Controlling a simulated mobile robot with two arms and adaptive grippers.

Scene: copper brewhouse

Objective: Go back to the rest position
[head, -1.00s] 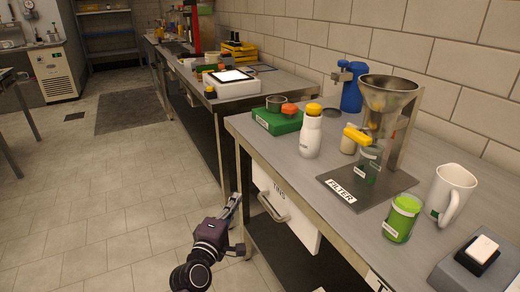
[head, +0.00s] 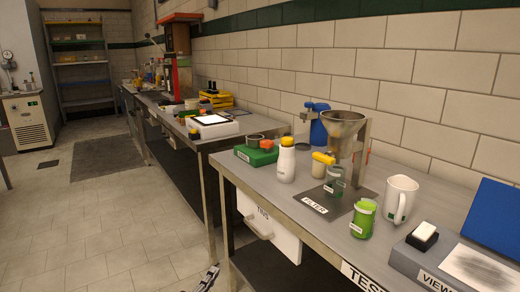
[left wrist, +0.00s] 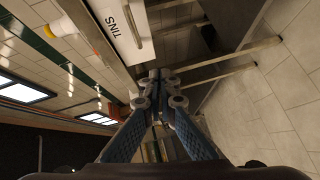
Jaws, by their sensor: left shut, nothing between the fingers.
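My left gripper (head: 209,281) shows only by its tip at the bottom edge of the head view, in front of the bench and below the drawer. In the left wrist view its fingers (left wrist: 160,80) are closed together with nothing between them. The white drawer labelled TINS (head: 268,226) has a bar handle, and it also shows in the left wrist view (left wrist: 125,28). The fingers are apart from the handle. My right gripper is in neither view.
The bench (head: 294,205) carries a white bottle (head: 286,163), a filter stand with a metal funnel (head: 344,124), a green jar (head: 363,220), a white mug (head: 400,199) and a viewer box (head: 440,262).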

